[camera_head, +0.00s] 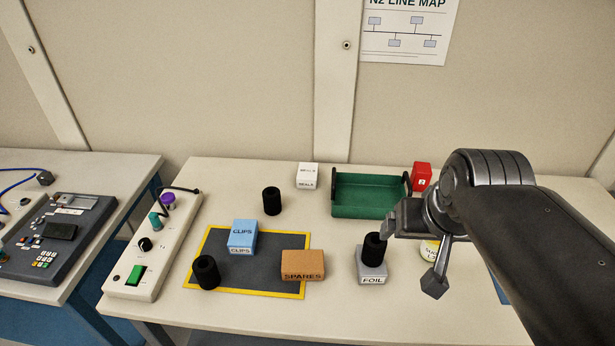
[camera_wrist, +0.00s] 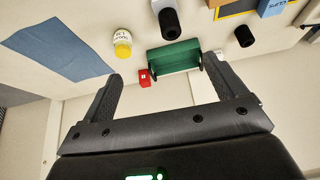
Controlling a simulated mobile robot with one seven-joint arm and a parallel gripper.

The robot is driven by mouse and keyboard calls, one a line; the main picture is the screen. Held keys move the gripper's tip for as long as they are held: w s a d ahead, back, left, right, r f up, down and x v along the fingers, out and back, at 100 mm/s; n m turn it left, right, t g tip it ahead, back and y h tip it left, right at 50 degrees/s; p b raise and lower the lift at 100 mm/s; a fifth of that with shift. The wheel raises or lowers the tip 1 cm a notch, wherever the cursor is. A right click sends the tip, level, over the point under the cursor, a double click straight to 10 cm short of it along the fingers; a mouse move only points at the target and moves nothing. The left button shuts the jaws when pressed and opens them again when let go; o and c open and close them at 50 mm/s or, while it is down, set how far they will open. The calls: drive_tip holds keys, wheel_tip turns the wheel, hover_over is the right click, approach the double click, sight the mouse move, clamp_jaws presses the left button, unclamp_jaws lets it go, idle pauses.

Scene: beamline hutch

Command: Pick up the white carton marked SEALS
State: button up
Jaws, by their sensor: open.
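The white carton marked SEALS (camera_head: 307,178) stands upright at the back of the table, just left of the green tray (camera_head: 370,196). My gripper (camera_head: 412,256) is open and empty, at the right of the table near the FOIL box, well to the right of the carton and nearer the front. In the wrist view my gripper (camera_wrist: 165,68) has its fingers spread wide, with the green tray seen between and beyond them.
A black cylinder (camera_head: 271,201) stands in front of the carton. Another sits on the grey FOIL box (camera_head: 372,278). The blue CLIPS box (camera_head: 242,235), orange SPARES box (camera_head: 303,265) and a third cylinder (camera_head: 206,272) are around the yellow-edged mat (camera_head: 262,291). A red box (camera_head: 422,176) stands right of the tray.

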drive_tip(key=w+a, duration=0.3)
drive_tip(key=w, duration=0.7)
drive_tip(key=w+a, duration=0.3)
drive_tip(key=w, duration=0.7)
drive_tip(key=w+a, duration=0.3)
drive_tip(key=w, duration=0.7)
drive_tip(key=shift+g, duration=0.5)
drive_tip(key=w+a+f, duration=0.4)
drive_tip(key=w+f, duration=0.2)
drive_tip(key=w+a+f, duration=0.5)
drive_tip(key=w+f, duration=0.1)
drive_tip(key=f, duration=0.1)
drive_tip(key=w+a+f, duration=0.5)
drive_tip(key=w+f, duration=0.1)
drive_tip(key=f, duration=0.1)
drive_tip(key=shift+w+a+f, duration=0.15)
drive_tip(key=shift+w+f, duration=0.1)
drive_tip(key=shift+w, duration=0.05)
hover_over(308, 171)
drive_tip(key=s+a, duration=0.1)
drive_tip(key=s, duration=0.1)
wheel_tip(308, 171, down, 4)
drive_tip(key=shift+w+f, duration=0.1)
drive_tip(key=shift+f, duration=0.05)
drive_tip(key=shift+d+x, duration=0.2)
drive_tip(key=shift+x, duration=1.3)
drive_tip(key=shift+d+x, duration=0.2)
drive_tip(key=shift+x, duration=1.3)
drive_tip(key=shift+f, duration=0.35)
drive_tip(key=shift+c, duration=0.3)
